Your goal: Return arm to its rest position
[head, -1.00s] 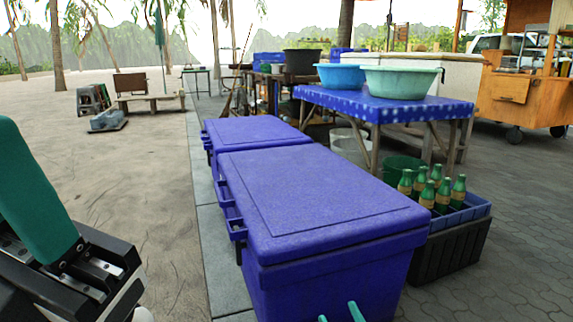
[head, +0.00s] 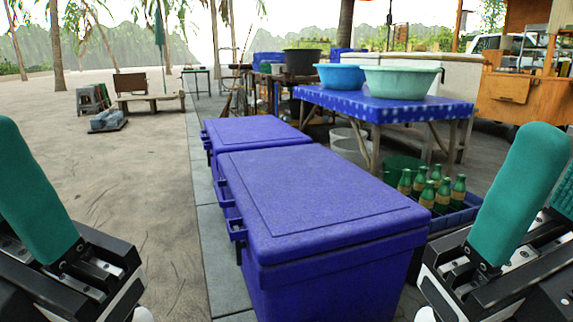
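My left gripper (head: 38,195) is at the left edge of the head view, with one teal finger pointing up and its black and silver body below. Its other finger is out of frame, so its opening cannot be told. My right gripper (head: 553,170) is at the lower right edge. One teal finger stands tall and part of a second shows beside it at the frame edge, apart from it. Nothing shows held in either gripper. The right gripper is raised beside the blue cooler and hides part of the bottle crate.
Two closed blue coolers (head: 315,195) fill the middle, their lids bare. A green-bottle crate (head: 465,215) stands to their right. Behind is a blue-covered table (head: 385,106) with a blue basin (head: 341,76) and a green basin (head: 400,82). Open paving lies to the left.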

